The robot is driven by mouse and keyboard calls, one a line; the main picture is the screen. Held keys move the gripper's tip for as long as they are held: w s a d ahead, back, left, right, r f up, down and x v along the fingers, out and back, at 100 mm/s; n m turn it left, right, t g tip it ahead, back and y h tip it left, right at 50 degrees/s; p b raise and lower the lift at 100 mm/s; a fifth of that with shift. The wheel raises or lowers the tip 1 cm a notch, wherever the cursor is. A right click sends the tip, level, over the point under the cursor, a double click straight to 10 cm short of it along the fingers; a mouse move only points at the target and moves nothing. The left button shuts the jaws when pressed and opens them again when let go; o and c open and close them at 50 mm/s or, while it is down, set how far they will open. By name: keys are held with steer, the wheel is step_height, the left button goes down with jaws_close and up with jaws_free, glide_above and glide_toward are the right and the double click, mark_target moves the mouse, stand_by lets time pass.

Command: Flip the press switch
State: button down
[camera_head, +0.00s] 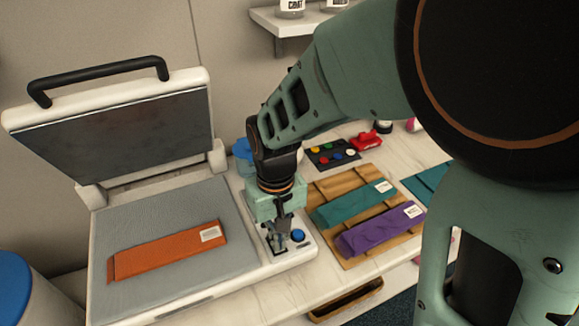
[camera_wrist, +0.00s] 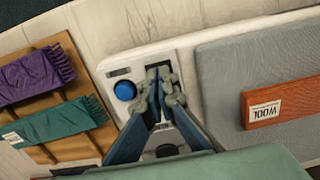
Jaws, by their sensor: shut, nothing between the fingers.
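The press (camera_head: 103,250) is white, and its lid with a black handle is raised. An orange folded cloth labelled wool (camera_head: 165,249) lies on its grey pad; it also shows in the wrist view (camera_wrist: 278,105). The control panel at the press's right side bears a round blue button (camera_head: 298,235), also in the wrist view (camera_wrist: 125,90), and a black switch plate (camera_wrist: 152,70). My gripper (camera_head: 278,243) points down over the switch plate, beside the blue button. Its fingertips (camera_wrist: 164,82) are together and empty. They hide most of the switch, so I cannot tell its position or whether they touch it.
A wooden rack (camera_head: 352,260) right of the press holds a teal cloth (camera_head: 350,203) and a purple cloth (camera_head: 380,232). Behind it are a black board with coloured buttons (camera_head: 332,154) and a red object (camera_head: 366,140). The raised lid (camera_head: 130,125) stands left of my arm.

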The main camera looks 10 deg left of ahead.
step_height(320, 180, up, 7)
steer(key=p, duration=0.5)
steer(key=shift+p, duration=0.35)
